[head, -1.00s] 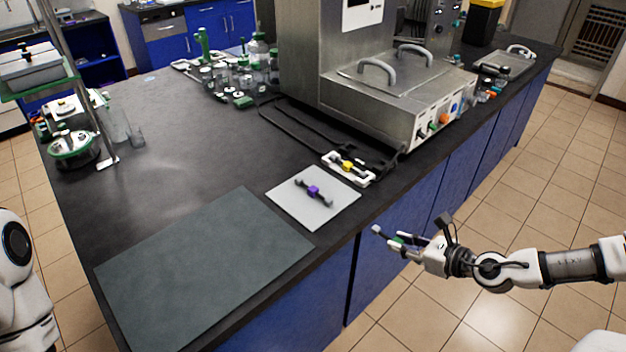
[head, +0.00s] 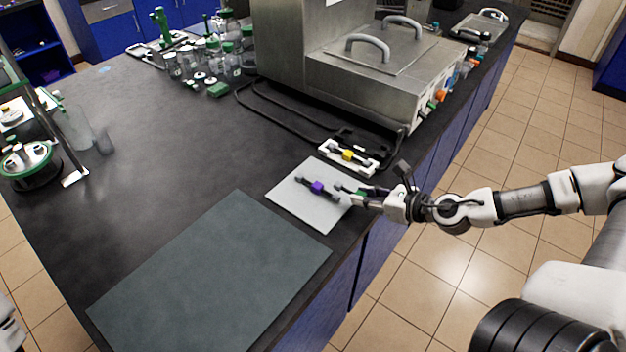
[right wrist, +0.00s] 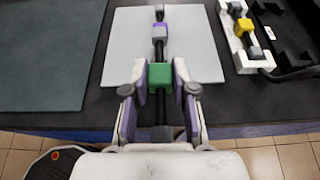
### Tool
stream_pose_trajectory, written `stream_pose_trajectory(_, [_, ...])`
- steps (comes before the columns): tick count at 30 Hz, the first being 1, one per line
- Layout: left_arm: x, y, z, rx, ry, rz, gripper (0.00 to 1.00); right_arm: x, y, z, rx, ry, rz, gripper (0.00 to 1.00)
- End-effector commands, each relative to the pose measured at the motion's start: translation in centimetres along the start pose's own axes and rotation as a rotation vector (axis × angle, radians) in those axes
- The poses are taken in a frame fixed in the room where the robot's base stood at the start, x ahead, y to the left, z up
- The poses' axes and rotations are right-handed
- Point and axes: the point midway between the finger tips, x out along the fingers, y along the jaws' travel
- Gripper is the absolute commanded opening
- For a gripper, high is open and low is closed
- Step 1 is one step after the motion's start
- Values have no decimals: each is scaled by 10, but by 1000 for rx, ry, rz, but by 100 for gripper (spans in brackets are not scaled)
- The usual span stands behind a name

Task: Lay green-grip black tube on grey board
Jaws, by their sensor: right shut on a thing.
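The light grey board (head: 330,215) lies on the black bench near its front edge. A black tube with a purple grip (head: 317,187) lies on it. My right gripper (head: 356,198) is at the board's right edge and is shut on the green grip (right wrist: 160,75) of a black tube. In the right wrist view the green grip sits between the fingers, in front of the board's near edge, in line with the purple grip (right wrist: 160,30). I cannot tell its height above the board. My left gripper is not in view.
A white holder (head: 368,165) with a yellow-grip tube (head: 347,154) stands just behind the board. A dark grey-green mat (head: 210,275) lies to the left. A steel machine (head: 385,70) and glassware (head: 205,65) stand farther back.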

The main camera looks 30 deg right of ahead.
Motion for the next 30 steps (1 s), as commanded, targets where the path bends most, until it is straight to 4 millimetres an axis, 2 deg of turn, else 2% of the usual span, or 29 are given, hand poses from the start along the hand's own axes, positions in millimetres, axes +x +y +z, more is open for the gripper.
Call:
stream_pose_trajectory(1, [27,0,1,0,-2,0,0,14,-4,-10,-7,-3,0,0])
stream_pose_trajectory(3, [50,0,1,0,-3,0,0,27,-10,-9,-9,-2,-1,0])
stream_pose_trajectory(14, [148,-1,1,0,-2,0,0,87,-39,9,-17,1,-4,0])
stream_pose_trajectory(16, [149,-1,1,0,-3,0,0,96,-46,20,-17,5,-7,0])
stream_pose_trajectory(19, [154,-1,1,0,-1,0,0,112,-52,27,-16,5,-1,0])
stream_pose_trajectory(23, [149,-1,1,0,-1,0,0,127,-61,36,-8,3,-2,0])
stream_pose_trajectory(30, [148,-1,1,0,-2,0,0,142,-62,6,-1,2,0,0])
